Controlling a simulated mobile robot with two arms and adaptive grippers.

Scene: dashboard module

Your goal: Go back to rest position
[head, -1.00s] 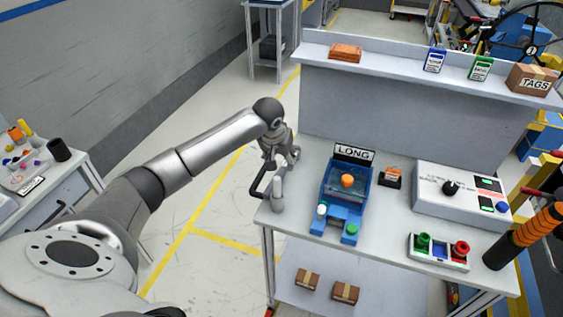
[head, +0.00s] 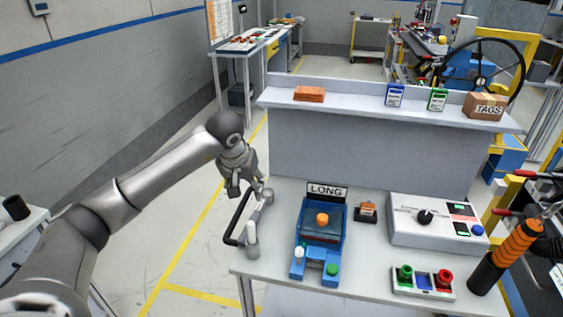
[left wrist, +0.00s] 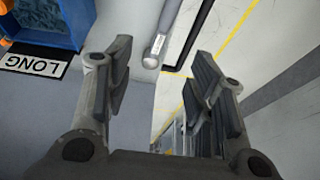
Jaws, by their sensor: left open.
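My left gripper (head: 240,190) is at the left edge of the workbench (head: 375,278), above the far end of a dark bar handle (head: 238,218) on grey mounts. In the left wrist view my left gripper (left wrist: 160,95) shows its two fingers wide apart with nothing between them. The near mount of the handle (head: 252,240) stands upright at the table edge. In the left wrist view the handle's grey post (left wrist: 153,55) lies beyond the fingers, apart from them. My right gripper is not in view.
A blue fixture (head: 305,232) labelled LONG stands right of the handle. A control box (head: 440,228), a button panel (head: 423,290) and an orange-black grip (head: 505,255) are further right. A shelf (head: 360,110) runs behind. Floor left of the bench is clear.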

